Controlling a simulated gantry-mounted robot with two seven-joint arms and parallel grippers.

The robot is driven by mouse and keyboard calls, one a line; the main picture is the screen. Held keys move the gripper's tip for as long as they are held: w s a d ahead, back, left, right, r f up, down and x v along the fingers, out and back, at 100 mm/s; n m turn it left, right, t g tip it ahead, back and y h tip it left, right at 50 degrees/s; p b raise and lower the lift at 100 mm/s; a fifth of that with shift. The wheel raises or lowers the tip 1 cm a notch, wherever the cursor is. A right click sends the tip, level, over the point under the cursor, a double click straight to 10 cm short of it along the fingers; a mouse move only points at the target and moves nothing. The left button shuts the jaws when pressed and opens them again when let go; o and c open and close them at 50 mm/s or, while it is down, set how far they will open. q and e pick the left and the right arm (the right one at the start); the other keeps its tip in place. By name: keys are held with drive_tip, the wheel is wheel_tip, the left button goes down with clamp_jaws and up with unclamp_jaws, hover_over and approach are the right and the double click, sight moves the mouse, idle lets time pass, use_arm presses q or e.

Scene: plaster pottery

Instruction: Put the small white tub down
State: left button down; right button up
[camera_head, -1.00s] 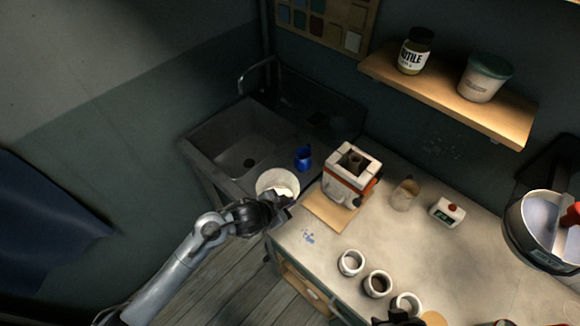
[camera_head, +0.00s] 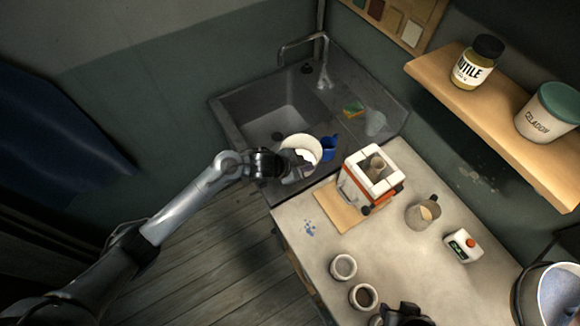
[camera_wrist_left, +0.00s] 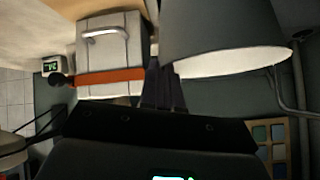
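The small white tub (camera_head: 300,147) is in my left gripper (camera_head: 292,171), at the front right of the sink. Its round open mouth faces up towards the head camera. In the left wrist view the tub (camera_wrist_left: 225,40) fills the upper right, its side in shade, with the dark fingers (camera_wrist_left: 165,88) against it. The gripper looks shut on the tub's side; the exact contact is hidden. I cannot tell whether the tub's base touches the sink unit. My right gripper (camera_head: 405,315) shows only as a dark piece at the bottom edge; its fingers are unclear.
A blue jug (camera_head: 329,148) stands close to the tub's right. The sink basin (camera_head: 265,115) lies behind left, with a tap (camera_head: 305,45) beyond. A small white kiln (camera_head: 372,178), a beige mug (camera_head: 422,212) and pots (camera_head: 343,267) stand on the worktable (camera_head: 395,255).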

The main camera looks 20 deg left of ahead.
use_arm(q)
drive_tip(key=a+f, duration=0.1)
drive_tip(key=a, duration=0.1)
drive_tip(key=a+f, duration=0.1)
drive_tip(key=a, duration=0.1)
drive_tip(key=a+f, duration=0.1)
drive_tip(key=a, duration=0.1)
drive_tip(key=shift+w+a+f+p, duration=0.2)
drive_tip(key=shift+w+f+p, duration=0.1)
drive_tip(key=shift+f, duration=0.05)
wheel_tip(320, 180, down, 4)
drive_tip(key=shift+f, duration=0.1)
drive_tip(key=shift+f, duration=0.15)
drive_tip(key=c, duration=1.4)
unclamp_jaws()
drive_tip(key=shift+o, duration=0.2)
